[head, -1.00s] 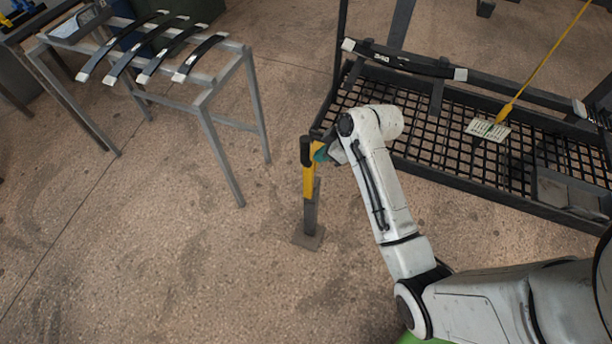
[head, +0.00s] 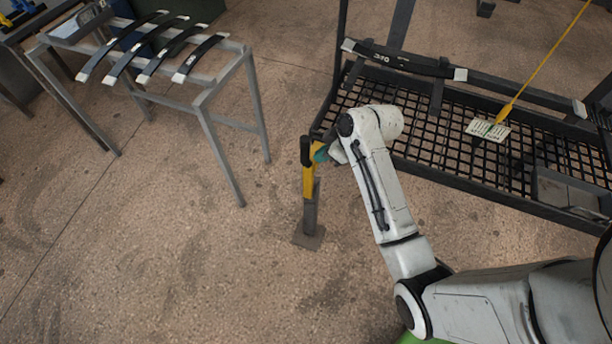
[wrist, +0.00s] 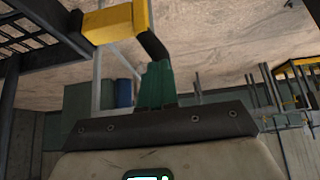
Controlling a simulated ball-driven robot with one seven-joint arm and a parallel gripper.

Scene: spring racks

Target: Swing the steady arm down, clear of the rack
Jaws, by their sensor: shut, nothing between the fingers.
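The steady arm (head: 309,183) is a yellow bar with a black end, on a short dark post with a square foot on the floor, at the near left corner of the rack (head: 470,185). My gripper (head: 321,153) is beside its upper end; only a bit of teal finger shows past my wrist. In the wrist view my teal fingers (wrist: 157,84) are shut and empty. The black end of the steady arm (wrist: 153,44) is right by their tips; I cannot tell whether they touch. Its yellow part (wrist: 115,22) is up and left of them.
A dark leaf spring (head: 405,60) lies along the rack's back rail. A yellow cord with a white tag (head: 488,130) hangs over the mesh. A grey stand (head: 205,85) with several leaf springs is at the left. The floor between is clear.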

